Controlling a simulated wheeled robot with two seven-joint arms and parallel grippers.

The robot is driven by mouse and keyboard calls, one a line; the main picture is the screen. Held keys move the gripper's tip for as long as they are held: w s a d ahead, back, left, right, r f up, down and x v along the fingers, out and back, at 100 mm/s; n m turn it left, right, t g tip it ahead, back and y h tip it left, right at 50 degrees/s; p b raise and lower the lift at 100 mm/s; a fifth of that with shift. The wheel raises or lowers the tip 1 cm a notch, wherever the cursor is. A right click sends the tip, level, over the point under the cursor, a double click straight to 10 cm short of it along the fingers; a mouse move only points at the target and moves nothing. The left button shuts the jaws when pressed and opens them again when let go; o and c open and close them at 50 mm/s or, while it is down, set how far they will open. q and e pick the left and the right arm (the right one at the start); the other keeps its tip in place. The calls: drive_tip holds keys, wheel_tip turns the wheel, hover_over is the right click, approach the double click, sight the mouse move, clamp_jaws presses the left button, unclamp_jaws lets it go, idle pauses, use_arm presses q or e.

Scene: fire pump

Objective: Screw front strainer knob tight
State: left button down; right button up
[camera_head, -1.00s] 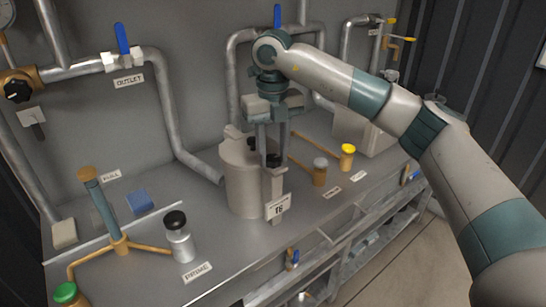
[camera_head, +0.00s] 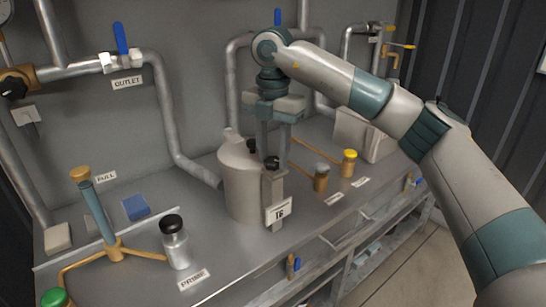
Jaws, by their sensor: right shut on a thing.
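The strainer is a beige-grey pot (camera_head: 240,185) standing on the metal bench in the middle of the view. Its front knob (camera_head: 272,163) is black and sits on a bracket at the pot's front right, above a white tag marked 16. A second black knob (camera_head: 251,145) shows further back on the pot. My right gripper (camera_head: 273,158) points straight down from above, with one finger on each side of the front knob, shut on it. The fingertips partly hide the knob's sides. My left gripper is not in view.
A black-capped silver jar (camera_head: 175,245) and a brass-topped hand pump (camera_head: 96,205) stand left of the pot. Pipes run along the wall behind. The bench front is mostly clear.

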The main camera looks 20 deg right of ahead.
sight(273, 159)
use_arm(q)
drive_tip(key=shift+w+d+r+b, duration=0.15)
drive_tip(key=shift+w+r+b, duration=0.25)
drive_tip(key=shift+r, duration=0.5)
use_arm(e)
drive_tip(key=shift+w+r+m, duration=0.1)
drive_tip(key=shift+r+m, duration=0.05)
drive_tip(key=shift+m, duration=1.15)
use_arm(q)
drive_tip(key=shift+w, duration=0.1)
use_arm(e)
drive_tip(key=o, duration=1.1)
drive_tip(key=shift+c, duration=0.2)
drive_tip(key=shift+r, duration=0.35)
wheel_tip(273, 159, up, 5)
drive_tip(key=shift+f, duration=0.1)
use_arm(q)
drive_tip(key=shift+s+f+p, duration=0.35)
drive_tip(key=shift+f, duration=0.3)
use_arm(e)
wheel_tip(273, 159, up, 12)
